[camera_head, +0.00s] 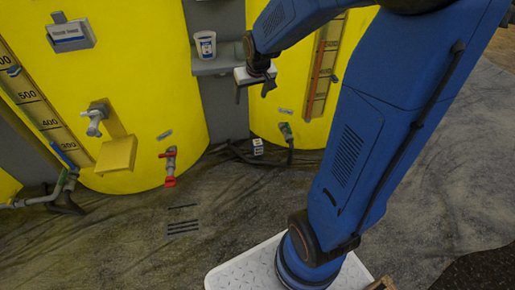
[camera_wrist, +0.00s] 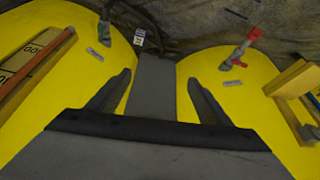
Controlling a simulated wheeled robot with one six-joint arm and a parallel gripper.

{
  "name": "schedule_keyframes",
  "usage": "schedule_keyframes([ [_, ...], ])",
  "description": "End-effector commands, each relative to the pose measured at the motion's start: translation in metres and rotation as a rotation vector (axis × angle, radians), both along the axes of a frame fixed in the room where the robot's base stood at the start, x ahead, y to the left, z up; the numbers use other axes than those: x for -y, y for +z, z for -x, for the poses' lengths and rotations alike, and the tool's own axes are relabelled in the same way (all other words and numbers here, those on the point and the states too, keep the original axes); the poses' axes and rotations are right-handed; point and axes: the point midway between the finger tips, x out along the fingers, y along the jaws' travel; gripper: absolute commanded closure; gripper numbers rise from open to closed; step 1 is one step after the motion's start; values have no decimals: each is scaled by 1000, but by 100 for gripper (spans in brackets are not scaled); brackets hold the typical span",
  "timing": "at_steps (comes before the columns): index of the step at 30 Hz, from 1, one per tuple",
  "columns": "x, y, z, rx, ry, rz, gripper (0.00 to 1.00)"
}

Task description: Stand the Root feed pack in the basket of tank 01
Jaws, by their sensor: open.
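My gripper (camera_head: 255,90) hangs in front of the grey upright between two yellow tanks, right of and below a small grey shelf. In the wrist view its two dark fingers (camera_wrist: 158,88) are spread apart with nothing between them. I cannot pick out a pack that reads as Root feed. A white cup with a blue print (camera_head: 205,45) stands upright on the shelf (camera_head: 218,65). A yellow box-like piece (camera_head: 116,157) sits on the left tank's front; it also shows in the wrist view (camera_wrist: 293,80). I cannot tell whether it is a basket. No tank number is readable.
Hoses (camera_head: 265,158) and a small white tag (camera_head: 258,147) lie low between the tanks. The floor ahead (camera_head: 130,245) is clear.

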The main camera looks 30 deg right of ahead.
Motion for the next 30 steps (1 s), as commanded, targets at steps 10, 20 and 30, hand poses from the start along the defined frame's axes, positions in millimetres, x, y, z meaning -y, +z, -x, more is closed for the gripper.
schedule_keyframes([
  [10, 33, -81, -75, -10, -38, -1, 27],
  [20, 66, -172, -130, -10, -74, -2, 27],
  [30, 99, -281, -166, -14, -108, -4, 27],
])
